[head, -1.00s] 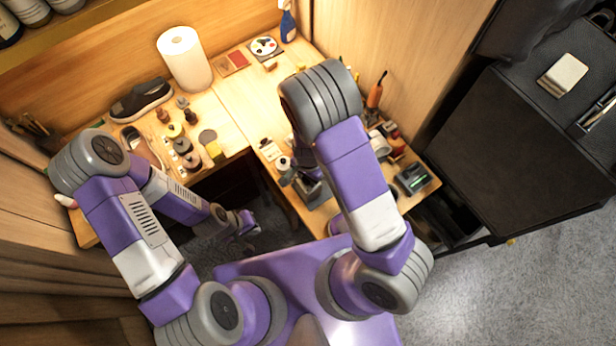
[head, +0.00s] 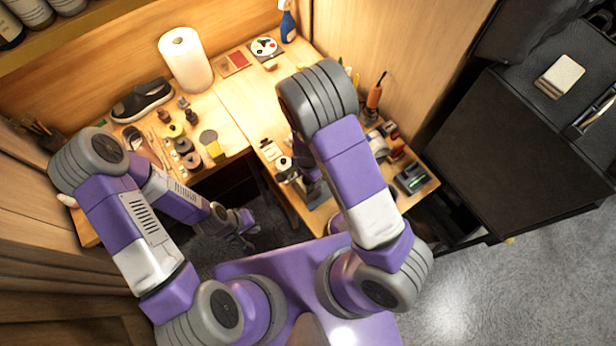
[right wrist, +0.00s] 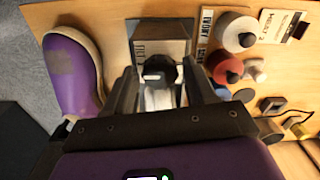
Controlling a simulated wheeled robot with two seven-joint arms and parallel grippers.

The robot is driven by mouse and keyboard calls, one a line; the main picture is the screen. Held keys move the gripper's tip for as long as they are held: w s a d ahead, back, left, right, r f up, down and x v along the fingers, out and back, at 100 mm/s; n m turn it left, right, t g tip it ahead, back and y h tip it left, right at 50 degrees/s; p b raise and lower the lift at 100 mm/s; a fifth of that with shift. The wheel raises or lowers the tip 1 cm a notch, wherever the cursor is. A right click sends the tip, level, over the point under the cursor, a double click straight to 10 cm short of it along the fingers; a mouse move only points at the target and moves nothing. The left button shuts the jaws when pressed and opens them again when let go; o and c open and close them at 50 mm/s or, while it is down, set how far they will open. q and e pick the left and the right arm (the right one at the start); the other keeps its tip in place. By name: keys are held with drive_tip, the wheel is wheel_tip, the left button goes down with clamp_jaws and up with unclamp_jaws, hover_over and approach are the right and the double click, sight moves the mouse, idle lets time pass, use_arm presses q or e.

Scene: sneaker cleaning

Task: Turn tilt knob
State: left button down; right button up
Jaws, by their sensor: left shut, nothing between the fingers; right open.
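In the right wrist view a dark round knob (right wrist: 158,68) with a pale part below it sits in front of a grey plate (right wrist: 172,47) with a partly readable label. My right gripper (right wrist: 160,82) is open, with one finger on each side of the knob. I cannot tell whether the fingers touch it. In the head view my right forearm hides most of that gripper and the knob. My left gripper (head: 244,226) is shut and empty, low in front of the bench, away from the knob.
Beside the knob stand a pale round-topped container (right wrist: 238,32), a red one (right wrist: 228,68) and small cards (right wrist: 278,26). On the bench are a dark sneaker (head: 142,100), a paper roll (head: 186,60) and several small jars. A spray bottle (head: 287,22) stands at the back.

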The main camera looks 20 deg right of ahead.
drive_tip(key=shift+r+p, duration=2.1)
drive_tip(key=shift+r, duration=0.3)
